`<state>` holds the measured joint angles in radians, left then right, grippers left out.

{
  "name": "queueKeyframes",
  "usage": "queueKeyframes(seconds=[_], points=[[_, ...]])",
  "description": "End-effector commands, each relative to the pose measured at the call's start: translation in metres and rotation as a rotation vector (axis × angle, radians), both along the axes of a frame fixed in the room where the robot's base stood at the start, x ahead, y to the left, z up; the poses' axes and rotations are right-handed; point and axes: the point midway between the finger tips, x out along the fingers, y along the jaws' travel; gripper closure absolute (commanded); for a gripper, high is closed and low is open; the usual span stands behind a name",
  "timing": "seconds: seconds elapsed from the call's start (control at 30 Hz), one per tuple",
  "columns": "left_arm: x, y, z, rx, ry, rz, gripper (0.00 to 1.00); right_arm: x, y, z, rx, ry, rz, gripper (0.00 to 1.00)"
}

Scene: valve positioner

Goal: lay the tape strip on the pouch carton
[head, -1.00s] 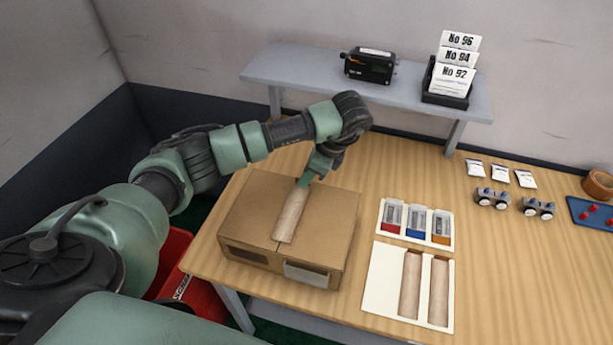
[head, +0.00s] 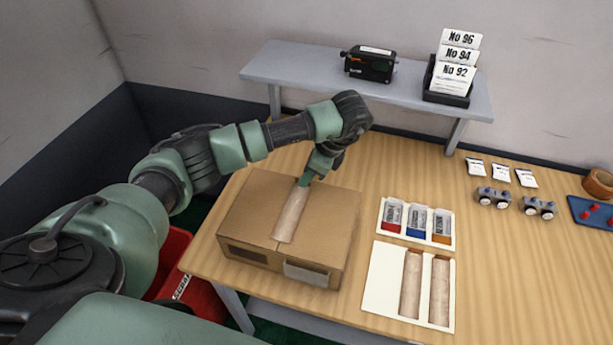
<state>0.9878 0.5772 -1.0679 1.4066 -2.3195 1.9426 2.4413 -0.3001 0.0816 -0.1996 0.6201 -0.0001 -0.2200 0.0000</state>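A tan tape strip (head: 289,218) lies lengthwise over the top of the brown pouch carton (head: 248,212), reaching toward its front edge. My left gripper (head: 304,181) is at the far end of this strip, its tips pointing down at the carton top. The strip's far end is partly hidden at the gripper, and I cannot tell whether the fingers are shut on it. Two more tape strips (head: 411,284) lie side by side on a cream backing sheet (head: 381,280) to the right of the carton. My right gripper is not in view.
A cream tray (head: 416,240) with red, blue and orange-marked packets lies beyond the backing sheet. A grey shelf (head: 305,78) at the back holds a black device (head: 369,65) and a card holder (head: 446,96). Metal fittings (head: 492,197) and a blue tray (head: 590,212) are at the right.

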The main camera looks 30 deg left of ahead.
Motion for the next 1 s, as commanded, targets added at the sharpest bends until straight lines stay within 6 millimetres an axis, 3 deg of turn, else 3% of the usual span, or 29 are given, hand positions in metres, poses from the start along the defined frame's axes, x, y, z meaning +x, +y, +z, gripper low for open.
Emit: queueKeyframes(seconds=[0.07,0.13,0.17,0.57,0.7,0.8,1.0], points=[[0.0,0.0,0.0,0.0,0.0,0.0,0.96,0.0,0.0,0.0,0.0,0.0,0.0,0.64],[0.0,0.0,0.0,0.0,0.0,0.0,0.77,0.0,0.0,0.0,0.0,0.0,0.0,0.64],[0.0,0.0,0.0,0.0,0.0,0.0,0.73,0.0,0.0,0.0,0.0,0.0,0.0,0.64],[0.001,-0.003,0.006,-0.001,-0.001,0.0,0.73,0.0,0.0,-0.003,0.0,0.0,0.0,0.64],[0.004,-0.011,0.025,-0.001,-0.005,-0.001,0.73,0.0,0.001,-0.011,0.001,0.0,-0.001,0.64],[0.006,-0.017,0.047,0.001,-0.006,-0.001,0.73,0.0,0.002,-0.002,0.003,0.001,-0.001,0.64],[0.008,-0.027,0.068,0.001,-0.003,-0.001,0.73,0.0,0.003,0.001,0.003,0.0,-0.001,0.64]])
